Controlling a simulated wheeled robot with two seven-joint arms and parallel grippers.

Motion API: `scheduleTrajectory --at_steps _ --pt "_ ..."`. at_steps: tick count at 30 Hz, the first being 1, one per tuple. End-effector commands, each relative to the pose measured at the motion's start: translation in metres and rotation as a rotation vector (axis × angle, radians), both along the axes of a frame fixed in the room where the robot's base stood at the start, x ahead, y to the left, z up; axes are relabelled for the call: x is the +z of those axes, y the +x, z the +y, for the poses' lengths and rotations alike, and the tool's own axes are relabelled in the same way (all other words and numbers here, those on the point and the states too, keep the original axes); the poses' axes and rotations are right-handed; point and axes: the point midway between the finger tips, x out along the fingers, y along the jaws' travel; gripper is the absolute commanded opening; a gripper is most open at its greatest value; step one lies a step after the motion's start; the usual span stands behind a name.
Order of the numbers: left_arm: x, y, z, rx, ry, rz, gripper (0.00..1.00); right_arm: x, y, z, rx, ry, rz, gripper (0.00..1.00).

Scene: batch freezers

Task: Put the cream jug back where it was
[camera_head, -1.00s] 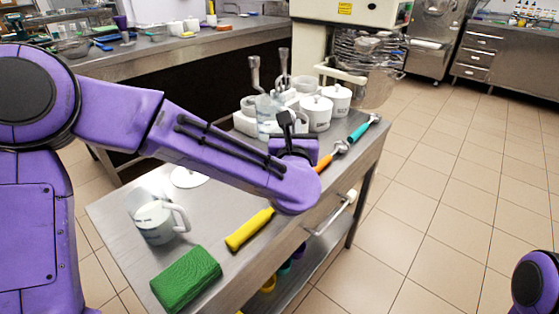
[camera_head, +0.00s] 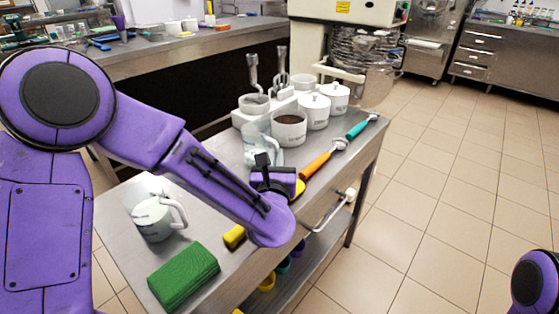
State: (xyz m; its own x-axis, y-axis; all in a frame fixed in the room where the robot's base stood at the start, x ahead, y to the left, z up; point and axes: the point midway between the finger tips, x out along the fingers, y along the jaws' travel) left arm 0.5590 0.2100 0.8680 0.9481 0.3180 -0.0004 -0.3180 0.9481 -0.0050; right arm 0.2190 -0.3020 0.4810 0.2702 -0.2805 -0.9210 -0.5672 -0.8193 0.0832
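A clear jug (camera_head: 256,143) is just beyond my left gripper (camera_head: 264,162), over the middle of the steel table. The gripper's black finger parts overlap the jug's near side, and the jug has moved with it, so it looks held; the grip itself is mostly hidden. A second clear jug with a whitish lower part and a handle (camera_head: 155,216) stands upright at the table's left. I cannot tell by labels which is the cream jug. My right gripper is out of view; only a purple part of my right arm shows.
A yellow-handled tool (camera_head: 235,237) is partly under my arm. An orange-handled scoop (camera_head: 316,165) and a teal-handled scoop (camera_head: 358,129) lie at right. White pots, one open with brown contents (camera_head: 289,128), stand behind.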

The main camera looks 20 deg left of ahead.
Motion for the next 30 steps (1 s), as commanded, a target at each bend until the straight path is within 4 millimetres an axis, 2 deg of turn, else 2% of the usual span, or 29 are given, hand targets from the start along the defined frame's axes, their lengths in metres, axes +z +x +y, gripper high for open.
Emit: scheduleTrajectory --at_steps 1,2,3,13,17,24,25,27,30 --pt "0.000 0.000 0.000 0.000 -0.001 0.001 0.26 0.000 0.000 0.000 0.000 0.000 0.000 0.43" --pt "0.000 0.000 0.000 0.000 0.000 0.001 0.36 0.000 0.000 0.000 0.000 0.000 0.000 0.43" --pt "0.000 0.000 0.000 0.000 0.000 0.001 0.37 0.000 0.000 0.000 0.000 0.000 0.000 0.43" --pt "0.006 -0.001 -0.001 -0.001 0.000 0.001 0.37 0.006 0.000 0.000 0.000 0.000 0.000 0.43" --pt "0.002 -0.026 -0.009 -0.003 -0.002 0.002 0.37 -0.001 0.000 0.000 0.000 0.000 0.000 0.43" --pt "0.001 -0.094 -0.032 -0.004 0.001 0.000 0.37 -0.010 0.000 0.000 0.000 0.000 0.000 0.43" --pt "0.012 -0.095 -0.032 0.001 0.007 0.005 0.37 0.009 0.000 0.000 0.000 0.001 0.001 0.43" --pt "0.015 -0.099 -0.034 0.003 0.011 0.009 0.37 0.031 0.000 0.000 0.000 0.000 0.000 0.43" --pt "0.012 -0.105 -0.036 0.002 0.009 0.007 0.37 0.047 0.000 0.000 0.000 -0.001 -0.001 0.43"
